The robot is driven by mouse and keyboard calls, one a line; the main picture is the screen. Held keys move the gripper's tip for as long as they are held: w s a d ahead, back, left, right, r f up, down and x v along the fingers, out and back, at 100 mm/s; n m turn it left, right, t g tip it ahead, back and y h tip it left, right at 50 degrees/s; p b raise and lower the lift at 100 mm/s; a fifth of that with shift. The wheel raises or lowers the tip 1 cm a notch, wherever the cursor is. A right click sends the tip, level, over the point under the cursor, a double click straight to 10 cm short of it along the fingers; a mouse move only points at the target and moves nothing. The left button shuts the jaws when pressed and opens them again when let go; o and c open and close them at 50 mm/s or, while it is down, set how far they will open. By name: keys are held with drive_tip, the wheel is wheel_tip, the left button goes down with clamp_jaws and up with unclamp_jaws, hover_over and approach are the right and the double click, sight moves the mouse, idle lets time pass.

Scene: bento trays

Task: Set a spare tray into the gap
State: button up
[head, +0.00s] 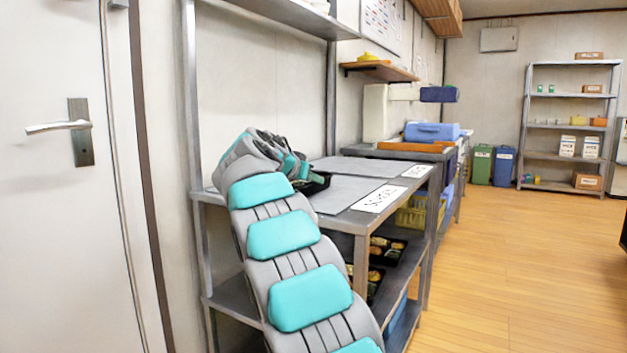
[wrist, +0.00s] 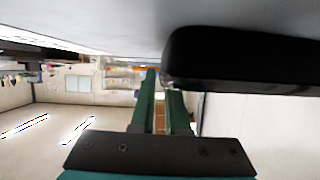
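In the head view my gripper is hidden behind my bent wrist over the near end of the grey metal table (head: 348,222). A black tray (head: 318,183) shows partly beside my wrist, low on the tabletop. In the wrist view, which is upside down, a black tray (wrist: 240,58) is large and close at the right, against the grey surface. My gripper's two green fingers (wrist: 160,95) show a narrow gap with nothing seen in it. The tray covers the right finger's tip. Black trays with food (head: 386,252) stand on the shelf below. I cannot make out a gap among them.
Two grey mats with white labels (head: 379,199) lie on the tabletop. A yellow crate (head: 412,217) is under the table. A blue box (head: 432,131) stands on the farther counter. The wooden floor at the right is clear. A door (head: 60,220) is at the left.

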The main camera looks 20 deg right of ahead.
drive_tip(key=o, duration=0.3)
